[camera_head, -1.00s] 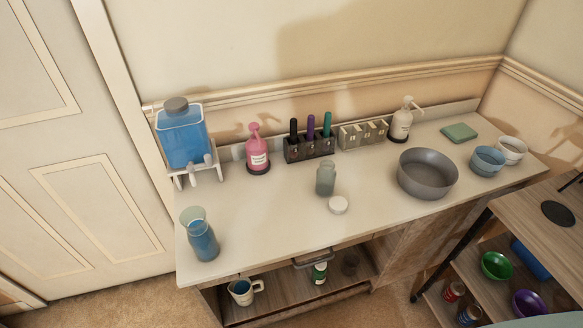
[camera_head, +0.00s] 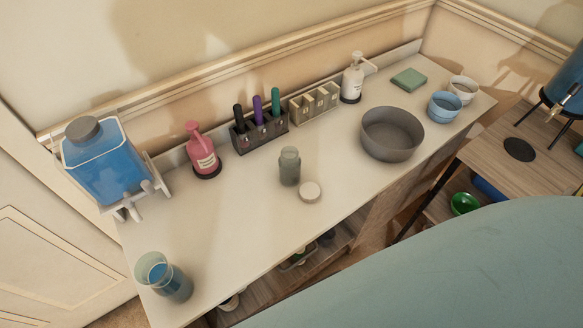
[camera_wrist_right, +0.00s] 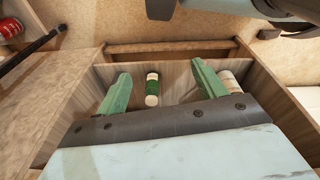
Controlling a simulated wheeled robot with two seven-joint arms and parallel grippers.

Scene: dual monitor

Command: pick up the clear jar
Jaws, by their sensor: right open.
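The clear jar (camera_head: 289,166) is a small grey-green see-through jar. It stands upright and open near the middle of the white counter (camera_head: 235,215) in the head view. A round white lid (camera_head: 309,191) lies just in front of it to the right, apart from it. My right gripper (camera_wrist_right: 161,70) shows in the right wrist view with its two green fingers spread and nothing between them. It faces the wooden compartment below the counter, where a green and white bottle (camera_wrist_right: 152,89) shows beyond the fingers. The jar is not in that view. My left gripper is in neither view.
Behind the jar are a pink pump bottle (camera_head: 202,152), a marker holder (camera_head: 260,133) and a small divided box (camera_head: 314,103). A grey bowl (camera_head: 391,134) stands right, a blue-filled carafe (camera_head: 165,278) at front left. Bare counter surrounds the jar's front and left.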

